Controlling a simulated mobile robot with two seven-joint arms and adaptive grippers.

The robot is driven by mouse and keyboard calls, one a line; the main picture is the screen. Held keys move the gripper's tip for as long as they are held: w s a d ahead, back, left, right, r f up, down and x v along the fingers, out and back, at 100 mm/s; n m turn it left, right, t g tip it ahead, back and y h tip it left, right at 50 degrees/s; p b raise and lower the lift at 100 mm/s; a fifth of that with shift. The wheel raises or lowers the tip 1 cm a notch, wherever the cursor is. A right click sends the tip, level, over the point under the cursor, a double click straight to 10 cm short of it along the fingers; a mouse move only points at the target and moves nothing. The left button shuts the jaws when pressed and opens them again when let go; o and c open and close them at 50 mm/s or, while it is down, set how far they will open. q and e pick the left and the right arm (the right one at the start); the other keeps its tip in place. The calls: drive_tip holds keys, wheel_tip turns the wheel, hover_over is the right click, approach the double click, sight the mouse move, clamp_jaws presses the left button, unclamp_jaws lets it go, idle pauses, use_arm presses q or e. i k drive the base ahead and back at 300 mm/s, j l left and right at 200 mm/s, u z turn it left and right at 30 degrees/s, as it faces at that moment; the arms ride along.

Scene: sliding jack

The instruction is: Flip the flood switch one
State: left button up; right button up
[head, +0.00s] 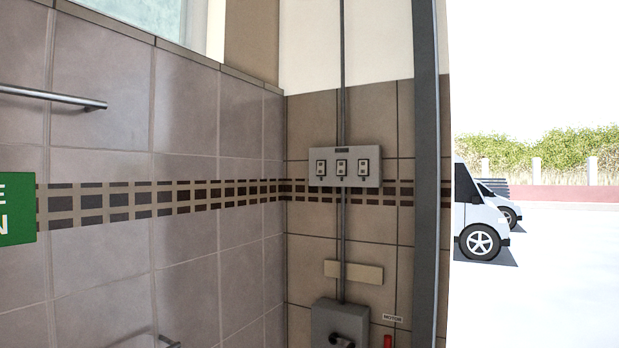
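A grey switch panel (346,181) is mounted on the tiled wall right of the corner. It carries three small switches in a row: a left one (321,168), a middle one (341,168) and a right one (363,169). Each has a pale face with a dark frame. Any labels on them are too small to read, so I cannot tell which is flood switch one or how each switch is set. Neither of my grippers is in view.
Below the panel are a blank beige plate (354,272), a grey box (340,325) with a handle, and a small sign (393,318). A metal rail (52,97) juts out at left. A dark post (427,150) borders the opening, with vehicles outside.

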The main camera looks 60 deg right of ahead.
sight(320, 170)
drive_tip(key=z, duration=2.15)
